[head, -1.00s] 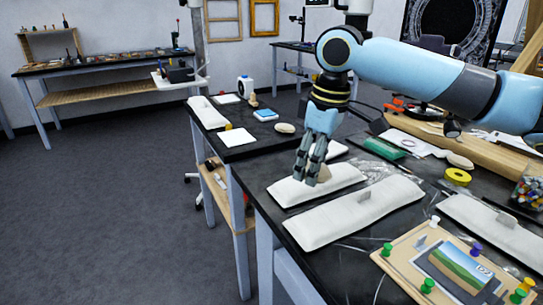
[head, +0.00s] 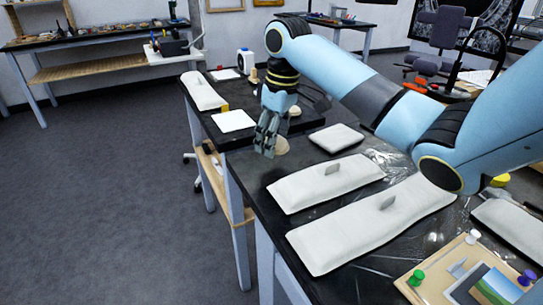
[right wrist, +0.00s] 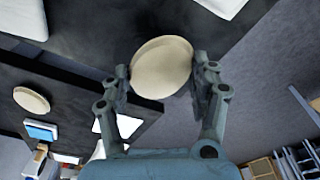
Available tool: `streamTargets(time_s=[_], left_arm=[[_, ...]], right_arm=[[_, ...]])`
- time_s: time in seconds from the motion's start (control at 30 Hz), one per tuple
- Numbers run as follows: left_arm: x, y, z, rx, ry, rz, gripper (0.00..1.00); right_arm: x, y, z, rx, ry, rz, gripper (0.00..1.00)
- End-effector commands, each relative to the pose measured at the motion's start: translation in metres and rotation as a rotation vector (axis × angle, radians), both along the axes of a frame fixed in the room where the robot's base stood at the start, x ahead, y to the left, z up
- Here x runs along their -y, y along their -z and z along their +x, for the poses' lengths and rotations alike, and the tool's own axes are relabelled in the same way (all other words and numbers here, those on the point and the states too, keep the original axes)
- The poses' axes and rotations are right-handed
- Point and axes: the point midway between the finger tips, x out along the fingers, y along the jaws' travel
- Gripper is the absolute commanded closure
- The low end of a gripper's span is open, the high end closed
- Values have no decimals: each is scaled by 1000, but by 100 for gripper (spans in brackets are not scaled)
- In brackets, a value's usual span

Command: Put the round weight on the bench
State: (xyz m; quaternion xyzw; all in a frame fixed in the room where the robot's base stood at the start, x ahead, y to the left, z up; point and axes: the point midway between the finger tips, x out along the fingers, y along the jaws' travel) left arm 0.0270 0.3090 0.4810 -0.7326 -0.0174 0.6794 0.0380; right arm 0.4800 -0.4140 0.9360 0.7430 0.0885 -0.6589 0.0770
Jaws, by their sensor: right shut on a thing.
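The round weight (right wrist: 161,67) is a flat beige disc. In the right wrist view my right gripper (right wrist: 163,85) is shut on it, with one finger at each side. In the head view my right gripper (head: 268,140) is over the near left part of the dark bench (head: 262,178), and the weight (head: 281,146) shows partly behind its fingers. I cannot tell whether the weight touches the bench top. A second beige disc (right wrist: 31,100) lies on a dark surface in the right wrist view. My left gripper is not in view.
White padded cushions (head: 326,182) and (head: 372,222) lie on the bench, with a smaller pad (head: 336,138) behind them. A white sheet (head: 233,121) lies on the surface beyond. A board with coloured pins (head: 468,272) is at the front right. The bench's left corner is bare.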

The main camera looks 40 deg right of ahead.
Motion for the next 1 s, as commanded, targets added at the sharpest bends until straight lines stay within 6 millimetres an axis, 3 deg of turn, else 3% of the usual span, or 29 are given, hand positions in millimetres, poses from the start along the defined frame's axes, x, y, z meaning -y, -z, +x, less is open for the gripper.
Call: streamTargets(time_s=[0.17, 0.43, 0.77, 0.8, 0.97, 1.0], left_arm=[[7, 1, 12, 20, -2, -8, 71], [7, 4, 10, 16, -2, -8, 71], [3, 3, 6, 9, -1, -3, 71], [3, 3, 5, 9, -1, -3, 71], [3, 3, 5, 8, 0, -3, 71], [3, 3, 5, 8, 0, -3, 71]], right_arm=[[-2, 8, 10, 0, -2, 0, 92], [-2, 44, 9, -1, -2, 0, 92], [-1, 47, 9, 0, -1, -1, 92], [-1, 48, 9, -1, -1, -1, 36], [-1, 48, 9, -1, -1, -1, 16], [-1, 48, 9, -1, -1, -1, 15]])
